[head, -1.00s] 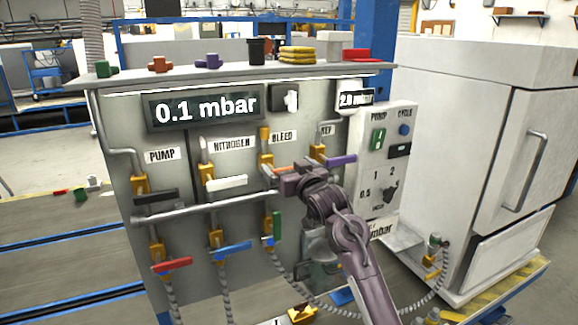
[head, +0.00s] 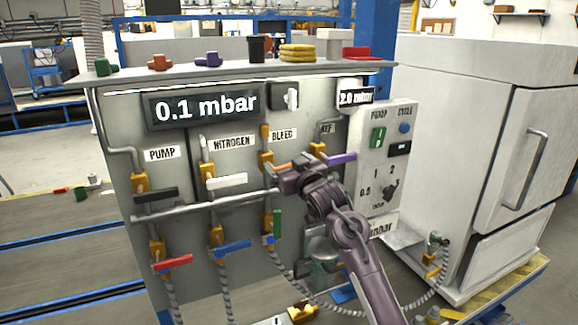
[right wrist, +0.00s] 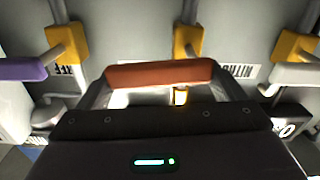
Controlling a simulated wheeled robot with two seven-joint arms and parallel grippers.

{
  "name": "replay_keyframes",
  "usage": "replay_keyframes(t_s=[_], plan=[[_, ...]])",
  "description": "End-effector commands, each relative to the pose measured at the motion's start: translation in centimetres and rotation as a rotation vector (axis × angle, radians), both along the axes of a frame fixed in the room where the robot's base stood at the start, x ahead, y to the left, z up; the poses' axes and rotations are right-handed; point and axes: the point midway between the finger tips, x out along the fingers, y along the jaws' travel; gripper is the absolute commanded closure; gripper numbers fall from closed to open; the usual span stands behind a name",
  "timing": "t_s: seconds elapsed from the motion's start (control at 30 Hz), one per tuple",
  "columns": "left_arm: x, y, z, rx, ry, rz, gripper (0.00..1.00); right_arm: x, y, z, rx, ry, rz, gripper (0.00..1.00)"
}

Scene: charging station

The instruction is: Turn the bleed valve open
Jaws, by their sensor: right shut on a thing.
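The bleed valve (head: 266,160) is a yellow fitting under the BLEED label (head: 284,135) on the grey panel, with an orange handle (head: 283,166). My right gripper (head: 291,172) is at this handle and covers part of it in the head view. In the right wrist view the orange handle (right wrist: 160,74) lies crosswise between the fingers of the right gripper (right wrist: 160,85), which is shut on it. The yellow valve body (right wrist: 187,40) shows just beyond the handle. My left gripper is in neither view.
The nitrogen valve's white handle (head: 226,181) is left of my gripper, and a purple handle (head: 340,159) is close on the right. A horizontal pipe (head: 200,208) runs below. A pressure display (head: 206,106) reads 0.1 mbar. A control box (head: 384,160) stands right.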

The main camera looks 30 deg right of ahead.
Motion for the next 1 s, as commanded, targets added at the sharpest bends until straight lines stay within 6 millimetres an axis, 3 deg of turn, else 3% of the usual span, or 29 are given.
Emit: replay_keyframes(t_s=[0.57,1.0], plan=[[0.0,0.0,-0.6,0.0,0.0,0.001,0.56,0.1,1.1,1.5,-0.518,0.029,-0.002,0.52],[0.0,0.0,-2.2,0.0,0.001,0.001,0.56,0.1,2.6,2.1,-0.935,0.051,-0.002,0.52]])
